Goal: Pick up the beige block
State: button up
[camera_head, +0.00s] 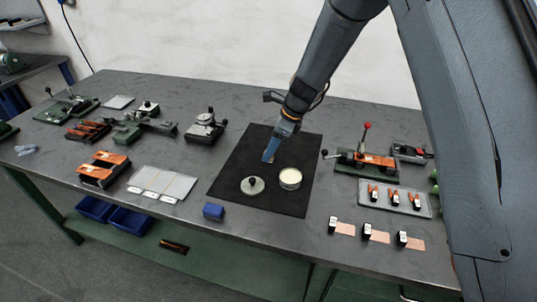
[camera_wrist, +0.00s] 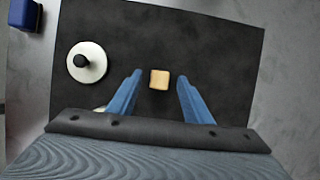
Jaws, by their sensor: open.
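The beige block (camera_wrist: 159,79) lies on the black mat (camera_wrist: 215,40) in the wrist view, a small squarish piece. My gripper (camera_wrist: 158,82) is open, with one blue finger to the left of the block and one to the right. Both fingers look apart from the block, with gaps on each side. In the head view my gripper (camera_head: 268,158) is low over the mat (camera_head: 232,163). The block is mostly hidden or too small to make out there. I cannot tell the exact height of the fingertips above the mat.
A round lid with a knob (camera_head: 252,186) and a round cream-filled tin (camera_head: 290,178) stand on the mat close to my gripper. A blue block (camera_head: 213,211) sits left of the mat's near edge. Tools and trays stand on both sides of the grey table (camera_head: 180,225).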

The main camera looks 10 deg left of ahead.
jog(key=shift+f, duration=0.15)
jog(key=c, duration=1.1)
jog(key=shift+c, duration=0.2)
jog(key=shift+a, duration=0.1)
notch_tip(320, 180, up, 10)
jog(key=b, duration=0.2)
jog(key=o, duration=0.5)
jog(key=shift+c, duration=0.2)
jog(key=c, duration=0.4)
